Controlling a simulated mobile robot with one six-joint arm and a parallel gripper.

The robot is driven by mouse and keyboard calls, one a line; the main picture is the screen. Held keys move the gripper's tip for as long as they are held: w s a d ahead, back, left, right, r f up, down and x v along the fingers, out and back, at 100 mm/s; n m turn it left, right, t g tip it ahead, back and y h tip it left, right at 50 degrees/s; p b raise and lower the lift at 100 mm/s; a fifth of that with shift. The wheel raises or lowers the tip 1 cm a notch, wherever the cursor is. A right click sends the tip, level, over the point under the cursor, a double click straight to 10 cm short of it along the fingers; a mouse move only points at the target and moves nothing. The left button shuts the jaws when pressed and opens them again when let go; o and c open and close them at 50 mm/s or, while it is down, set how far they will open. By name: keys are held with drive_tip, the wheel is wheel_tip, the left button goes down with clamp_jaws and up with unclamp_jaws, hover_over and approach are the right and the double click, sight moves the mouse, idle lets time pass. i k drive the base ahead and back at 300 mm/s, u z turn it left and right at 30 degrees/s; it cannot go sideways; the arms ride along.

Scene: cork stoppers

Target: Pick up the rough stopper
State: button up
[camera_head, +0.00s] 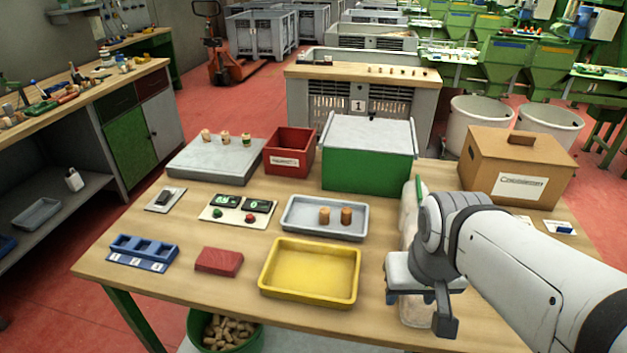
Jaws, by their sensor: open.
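Two brown cork stoppers, the left one (324,215) and the right one (346,215), stand upright in a shallow grey tray (295,224). I cannot tell which stopper is the rough one at this size. My gripper (420,305) is open and empty at the table's right front, right of the yellow tray and apart from all the stoppers.
An empty yellow tray (268,290), a red block (219,262) and a blue slotted holder (143,250) line the table's front. A red bin (290,150), a green-and-grey box (367,178) and a cardboard box (480,180) stand behind. A button panel (232,217) lies left of the grey tray.

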sight(346, 213)
drive_tip(key=z, duration=1.15)
drive_tip(key=k, duration=1.6)
drive_tip(key=u, duration=0.75)
drive_tip(key=i, duration=1.65)
drive_tip(key=u, duration=0.05)
